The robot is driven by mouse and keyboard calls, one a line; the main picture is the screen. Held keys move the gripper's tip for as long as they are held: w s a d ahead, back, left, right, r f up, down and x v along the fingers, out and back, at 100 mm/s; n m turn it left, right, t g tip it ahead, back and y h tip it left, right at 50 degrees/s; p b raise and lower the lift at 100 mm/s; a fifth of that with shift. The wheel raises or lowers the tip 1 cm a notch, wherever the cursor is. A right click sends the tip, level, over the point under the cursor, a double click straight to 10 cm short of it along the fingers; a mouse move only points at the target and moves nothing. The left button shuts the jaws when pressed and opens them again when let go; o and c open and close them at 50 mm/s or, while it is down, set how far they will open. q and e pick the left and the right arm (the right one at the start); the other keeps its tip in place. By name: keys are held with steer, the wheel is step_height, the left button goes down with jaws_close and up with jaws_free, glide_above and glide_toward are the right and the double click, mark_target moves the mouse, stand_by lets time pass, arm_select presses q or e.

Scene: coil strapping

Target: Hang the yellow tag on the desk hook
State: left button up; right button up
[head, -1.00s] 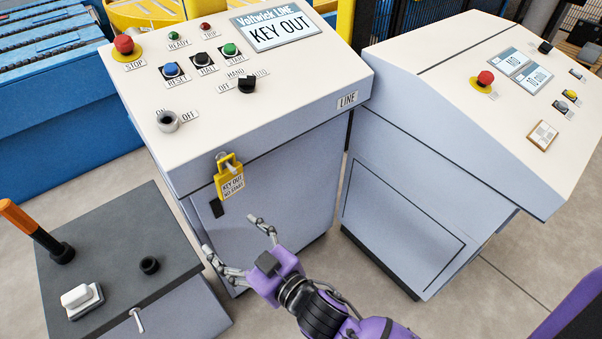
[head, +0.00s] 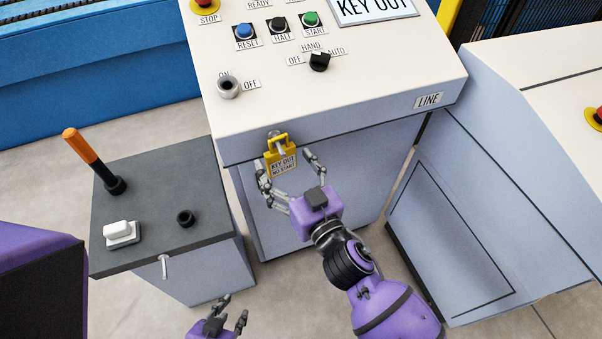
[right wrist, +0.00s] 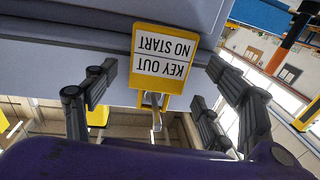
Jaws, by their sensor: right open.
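The yellow tag (head: 283,162), lettered KEY OUT NO START, hangs from a peg on the front of the LINE console. It also shows upside down in the right wrist view (right wrist: 165,62). My right gripper (head: 284,165) is open with one finger on each side of the tag; in the right wrist view (right wrist: 160,85) gaps show between fingers and tag. The desk hook (head: 164,265) is a small pale peg on the front of the dark-topped desk (head: 150,215) and is bare. My left gripper (head: 233,310) is low in the head view, fingers apart and empty.
The LINE console (head: 350,110) has buttons and a key switch (head: 228,87) on top. The desk top carries an orange-handled lever (head: 85,150), a white switch (head: 120,231) and a black socket (head: 186,217). A second console (head: 460,200) stands at right.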

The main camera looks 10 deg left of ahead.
steer(key=shift+x, duration=0.85)
arm_select(q)
steer(key=shift+w+d+r, duration=0.2)
steer(key=shift+w+r, duration=0.1)
steer(key=shift+w, duration=0.15)
steer(key=shift+s, duration=0.1)
arm_select(e)
steer(key=shift+c, duration=0.6)
steer(key=shift+c, duration=1.4)
steer(key=c, duration=0.9)
arm_select(q)
steer(key=shift+s+a+f, duration=0.1)
arm_select(e)
steer(key=shift+o, duration=0.2)
steer(key=o, duration=0.9)
